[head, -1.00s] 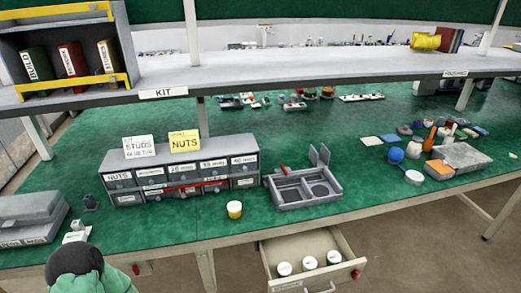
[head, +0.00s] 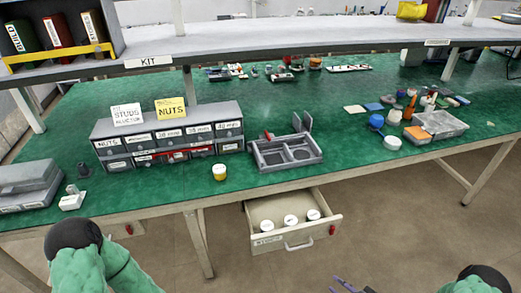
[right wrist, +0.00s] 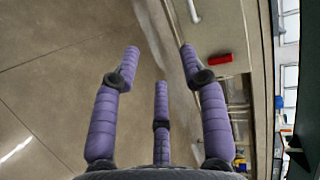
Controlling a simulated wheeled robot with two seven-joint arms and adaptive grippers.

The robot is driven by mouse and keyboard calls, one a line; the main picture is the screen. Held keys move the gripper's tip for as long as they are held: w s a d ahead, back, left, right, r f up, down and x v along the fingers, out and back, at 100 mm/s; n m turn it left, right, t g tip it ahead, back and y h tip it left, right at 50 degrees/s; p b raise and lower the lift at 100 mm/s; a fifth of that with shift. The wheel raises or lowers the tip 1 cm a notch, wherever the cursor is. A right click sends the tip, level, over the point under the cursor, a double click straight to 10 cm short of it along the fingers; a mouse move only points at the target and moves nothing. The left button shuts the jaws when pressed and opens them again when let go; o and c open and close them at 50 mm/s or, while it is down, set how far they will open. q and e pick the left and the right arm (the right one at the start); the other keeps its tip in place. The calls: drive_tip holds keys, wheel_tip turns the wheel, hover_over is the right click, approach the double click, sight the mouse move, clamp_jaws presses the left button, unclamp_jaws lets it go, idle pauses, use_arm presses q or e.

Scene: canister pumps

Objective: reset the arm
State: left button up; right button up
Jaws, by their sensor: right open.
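My right gripper (head: 348,286) shows at the bottom edge of the head view, low in front of the bench and apart from it. In the right wrist view its three purple fingers (right wrist: 158,68) are spread with nothing between them. Part of my right arm (head: 478,280) shows at the bottom right. My left arm (head: 90,262) shows at the bottom left as a green link with a dark joint; the left gripper is out of view.
An open drawer (head: 262,240) with three white-lidded canisters juts out under the bench (head: 330,165). A yellow canister (head: 219,173), a grey tray (head: 262,158) and labelled drawers (head: 160,115) stand on top. Floor (head: 400,230) is free on the right.

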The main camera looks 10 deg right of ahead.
drive_tip(key=w+a+f+n+g+h, duration=0.1)
drive_tip(key=w+a+n+g, duration=0.15)
drive_tip(key=a, duration=0.45)
drive_tip(key=w+a+f+n+g, duration=0.2)
drive_tip(key=w+a+g, duration=0.1)
drive_tip(key=a, duration=0.4)
drive_tip(key=s+a+r+n+g+h, duration=0.1)
drive_tip(key=s+a+n+g, duration=0.4)
drive_tip(key=s+a, duration=0.8)
drive_tip(key=shift+s+r+g, duration=0.2)
drive_tip(key=shift+r+g, duration=0.25)
drive_tip(key=shift+g, duration=0.7)
